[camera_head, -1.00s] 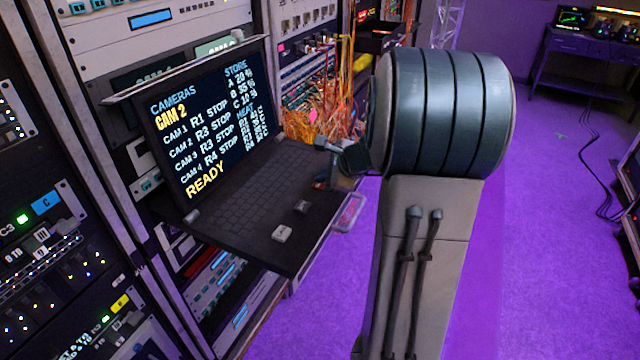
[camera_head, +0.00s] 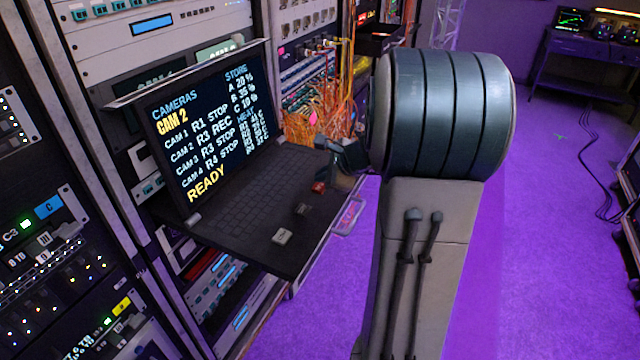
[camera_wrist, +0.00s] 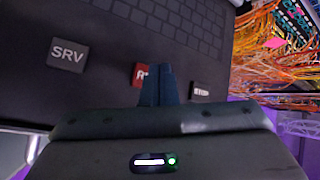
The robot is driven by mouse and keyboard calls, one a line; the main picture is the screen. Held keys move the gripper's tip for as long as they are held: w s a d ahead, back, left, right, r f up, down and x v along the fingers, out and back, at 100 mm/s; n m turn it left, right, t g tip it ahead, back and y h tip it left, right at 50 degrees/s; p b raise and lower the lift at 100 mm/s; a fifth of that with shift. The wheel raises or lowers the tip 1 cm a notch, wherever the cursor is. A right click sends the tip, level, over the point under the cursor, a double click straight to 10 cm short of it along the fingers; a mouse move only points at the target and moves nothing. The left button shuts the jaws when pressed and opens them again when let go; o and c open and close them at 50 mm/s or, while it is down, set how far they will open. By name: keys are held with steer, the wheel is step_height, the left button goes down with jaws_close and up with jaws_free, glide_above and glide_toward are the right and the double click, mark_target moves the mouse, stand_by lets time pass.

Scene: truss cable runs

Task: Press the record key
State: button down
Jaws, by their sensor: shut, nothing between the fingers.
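A red key (camera_head: 318,187) sits on the console's front strip. It also shows in the wrist view (camera_wrist: 138,74), its lettering mostly covered by my fingers. My gripper (camera_wrist: 158,72) is shut and empty, its tips at the red key's right side. Whether they touch it I cannot tell.
A dark grey SRV key (camera_wrist: 68,55) lies left of the red key and a black STOP key (camera_wrist: 208,92) lies right. A pale key (camera_head: 282,236) is nearer in the head view. Orange cables (camera_head: 310,125) hang behind the console.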

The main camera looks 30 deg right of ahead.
step_height(320, 180, up, 5)
steer(key=p, duration=0.4)
stand_by(0.3)
stand_by(1.5)
steer(key=s+a+r+n+g, duration=0.3)
steer(key=s+a+n, duration=0.8)
steer(key=a, duration=0.3)
steer(key=s+a+n+g+h, duration=0.2)
steer(key=s+n+h, duration=0.1)
steer(key=s+n, duration=0.9)
steer(key=shift+s+f, duration=0.3)
steer(key=shift+s, duration=0.55)
